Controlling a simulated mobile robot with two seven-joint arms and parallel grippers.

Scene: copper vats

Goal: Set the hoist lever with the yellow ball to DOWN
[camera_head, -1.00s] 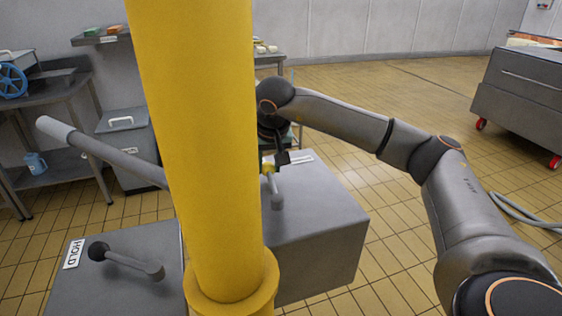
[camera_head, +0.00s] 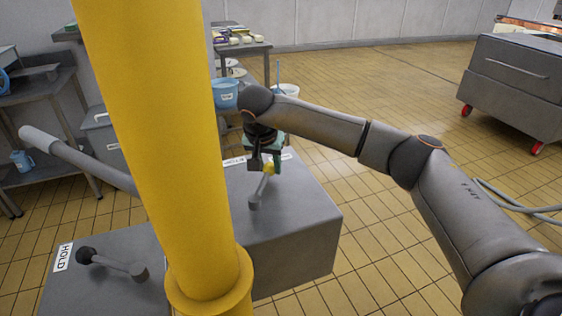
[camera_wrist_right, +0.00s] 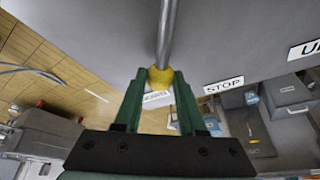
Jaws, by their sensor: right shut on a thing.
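The hoist lever (camera_head: 260,188) is a short grey rod with a yellow ball (camera_head: 268,168), on top of a grey box (camera_head: 290,240). It leans to the right and away. My right gripper (camera_wrist_right: 158,82) is shut on the yellow ball (camera_wrist_right: 160,77), its green fingers on either side. In the wrist view the rod (camera_wrist_right: 167,32) points at a white label (camera_wrist_right: 157,99), partly hidden and too small to read surely. The STOP label (camera_wrist_right: 223,85) and a cut-off label beginning with U (camera_wrist_right: 306,48) lie to the right. My left gripper is not in view.
A thick yellow post (camera_head: 160,150) stands before the box. Left of it are a black-ball lever (camera_head: 115,263) beside a HOLD label (camera_head: 63,257) and a long grey bar (camera_head: 80,160). Blue bucket (camera_head: 225,93) and table lie behind.

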